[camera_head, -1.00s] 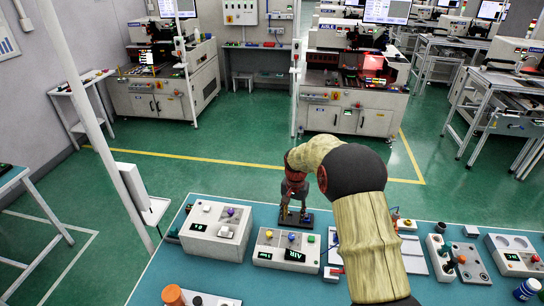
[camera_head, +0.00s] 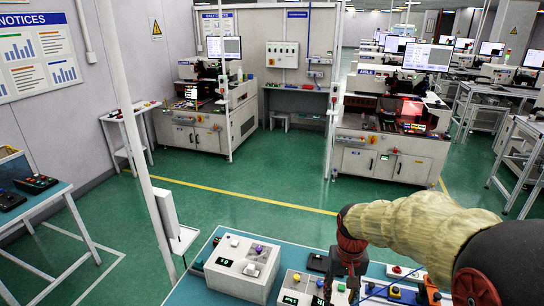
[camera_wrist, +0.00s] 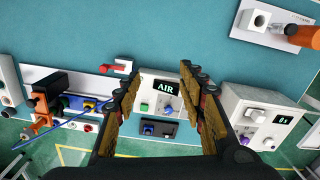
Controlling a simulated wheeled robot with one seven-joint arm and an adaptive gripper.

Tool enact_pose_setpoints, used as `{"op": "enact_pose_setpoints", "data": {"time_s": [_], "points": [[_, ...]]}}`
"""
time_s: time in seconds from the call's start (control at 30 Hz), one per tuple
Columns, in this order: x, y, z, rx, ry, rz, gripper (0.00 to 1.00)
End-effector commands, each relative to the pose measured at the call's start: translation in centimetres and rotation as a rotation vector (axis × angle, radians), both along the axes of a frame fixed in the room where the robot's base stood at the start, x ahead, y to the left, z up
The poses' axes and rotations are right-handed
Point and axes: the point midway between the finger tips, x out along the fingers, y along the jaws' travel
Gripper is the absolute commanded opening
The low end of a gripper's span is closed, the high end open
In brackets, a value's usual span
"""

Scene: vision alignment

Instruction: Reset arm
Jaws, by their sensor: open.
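My gripper (camera_head: 347,283) hangs at the end of my arm over the front workbench. In the wrist view its two fingers (camera_wrist: 160,72) are spread apart with nothing held between them. Beyond the fingers is a white box (camera_wrist: 160,77) with a display reading AIR, a green button and a knob. The same box shows in the head view (camera_head: 293,298), cut off by the lower edge. A small dark tray (camera_wrist: 153,127) lies beside that box, and my gripper is clear of it. The exact height of my gripper above the bench is hard to tell.
A second white box with a purple knob (camera_head: 240,268) stands left of the AIR box. Blue cable and coloured connectors (camera_wrist: 68,103) lie on the other side. A thin post (camera_head: 148,170) rises beyond the bench's left end. Green floor separates the bench from two machines.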

Motion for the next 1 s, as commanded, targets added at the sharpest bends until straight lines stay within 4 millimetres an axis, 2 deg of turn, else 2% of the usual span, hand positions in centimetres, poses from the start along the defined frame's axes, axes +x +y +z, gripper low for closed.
{"op": "enact_pose_setpoints", "data": {"time_s": [0.1,0.3,0.6,0.8,1.0], "points": [[-3.5,0.0,1.9,0.0,-0.047,0.034,0.4],[-8.9,0.0,4.3,-0.003,-0.129,0.079,0.4],[-16.1,-0.1,6.0,-0.011,-0.286,0.098,0.4],[-18.9,-0.1,7.1,-0.018,-0.412,0.096,0.4],[-19.6,-0.1,8.9,-0.022,-0.507,0.096,0.4]]}}
